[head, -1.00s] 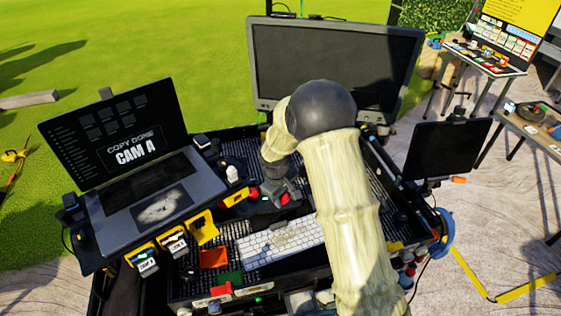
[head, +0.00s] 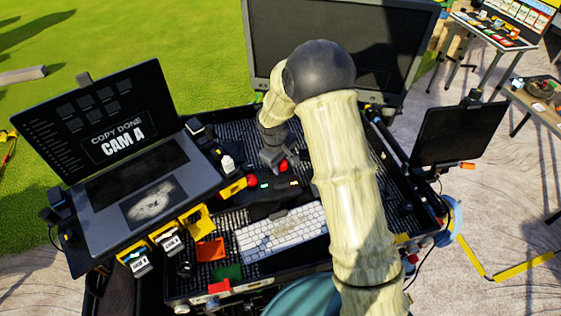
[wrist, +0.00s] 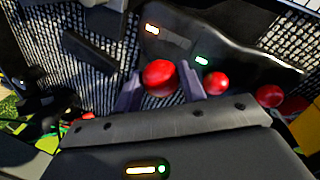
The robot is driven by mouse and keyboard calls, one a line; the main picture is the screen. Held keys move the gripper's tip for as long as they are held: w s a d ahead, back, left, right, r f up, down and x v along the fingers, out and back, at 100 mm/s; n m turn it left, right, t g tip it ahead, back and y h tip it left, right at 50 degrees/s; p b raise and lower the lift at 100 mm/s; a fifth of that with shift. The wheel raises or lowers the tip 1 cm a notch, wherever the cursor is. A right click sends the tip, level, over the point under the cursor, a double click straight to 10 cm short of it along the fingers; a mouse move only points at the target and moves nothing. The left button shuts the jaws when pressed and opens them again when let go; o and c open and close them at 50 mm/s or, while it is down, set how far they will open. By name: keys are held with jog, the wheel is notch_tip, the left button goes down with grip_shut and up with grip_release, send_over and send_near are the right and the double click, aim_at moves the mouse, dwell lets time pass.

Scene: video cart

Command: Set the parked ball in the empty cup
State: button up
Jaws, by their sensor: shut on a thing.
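My gripper (wrist: 160,88) is shut on a red ball (wrist: 160,77), which sits between its two grey fingers in the wrist view. In the head view my gripper (head: 274,160) is over the cart, beyond the keyboard, with a red ball (head: 283,167) at its tip. A black curved device (wrist: 225,42) with an orange light and a green light lies beyond the held ball. A second red ball (wrist: 216,83) is beside that device, near the green light. I cannot make out an empty cup clearly; my gripper and arm hide part of this area.
More red round shapes (wrist: 268,95) show near a yellow part at the right of the wrist view. A white keyboard (head: 283,232), a laptop (head: 135,170) and yellow holders (head: 195,220) crowd the cart. A large monitor (head: 340,45) stands behind my arm.

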jog(key=shift+f+b, duration=1.9)
jog(key=shift+f, duration=0.65)
jog(key=shift+f+b, duration=0.8)
jog(key=shift+f, duration=0.05)
dwell(0.8)
jog(key=o, duration=1.1)
jog(key=shift+o, duration=0.2)
jog(key=shift+o, duration=0.2)
jog(key=o, duration=0.4)
jog(key=shift+s, duration=0.15)
jog(key=shift+o, duration=0.2)
